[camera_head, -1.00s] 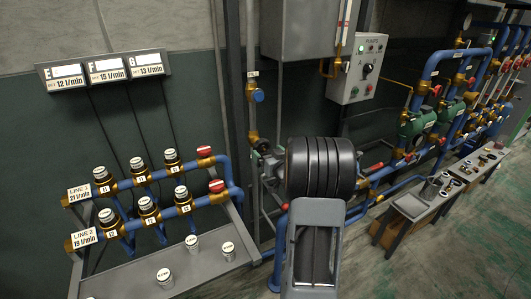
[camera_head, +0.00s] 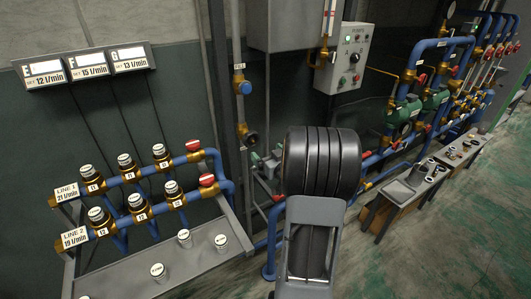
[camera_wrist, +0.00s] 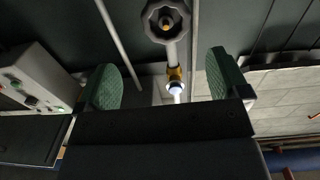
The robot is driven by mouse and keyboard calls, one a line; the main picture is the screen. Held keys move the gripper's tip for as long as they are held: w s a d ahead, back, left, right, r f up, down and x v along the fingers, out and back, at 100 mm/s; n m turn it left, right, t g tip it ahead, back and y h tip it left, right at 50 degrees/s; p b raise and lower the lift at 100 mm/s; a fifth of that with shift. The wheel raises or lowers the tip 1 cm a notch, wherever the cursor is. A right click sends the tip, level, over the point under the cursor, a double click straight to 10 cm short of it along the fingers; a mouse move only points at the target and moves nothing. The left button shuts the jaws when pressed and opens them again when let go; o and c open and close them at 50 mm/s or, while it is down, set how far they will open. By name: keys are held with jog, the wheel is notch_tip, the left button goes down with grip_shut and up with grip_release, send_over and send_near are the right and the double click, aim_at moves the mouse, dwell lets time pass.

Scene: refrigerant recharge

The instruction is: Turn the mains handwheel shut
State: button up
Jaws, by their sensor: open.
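The handwheel (camera_wrist: 165,18) is a dark grey, lobed wheel with a brass centre. It shows at the top edge of the wrist view, on a light vertical pipe. In the head view, a small dark wheel (camera_head: 250,138) sits at a brass fitting on the vertical pipe, left of my arm. My gripper (camera_wrist: 164,70) is open, with two green-padded fingers wide apart and nothing between them touching. The handwheel lies beyond the fingertips, apart from them. In the head view my arm hides the gripper.
A blue knob (camera_head: 243,88) sits higher on the same pipe. A control box (camera_head: 345,58) is on the wall to the right. Two valve lines (camera_head: 130,180) stand at left above a grey bench (camera_head: 205,255). Green pumps (camera_head: 403,112) and benches stand at right. Open floor lies at lower right.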

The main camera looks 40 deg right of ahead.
aim_at(253, 141)
jog(key=n, duration=0.6)
jog(key=shift+s+a+f, duration=0.1)
jog(key=shift+s+a, duration=0.2)
jog(key=shift+a, duration=0.1)
jog(key=w+p, duration=0.1)
jog(key=w, duration=0.2)
jog(key=w+d, duration=0.1)
jog(key=w, duration=0.2)
jog(key=w+p, duration=0.1)
jog(key=w, duration=0.2)
jog(key=shift+d+p, duration=0.15)
jog(key=shift+p, duration=0.15)
jog(key=shift+s, duration=0.1)
jog(key=c, duration=0.9)
jog(key=m, duration=0.4)
jog(key=shift+p, duration=0.3)
jog(key=shift+m, duration=0.4)
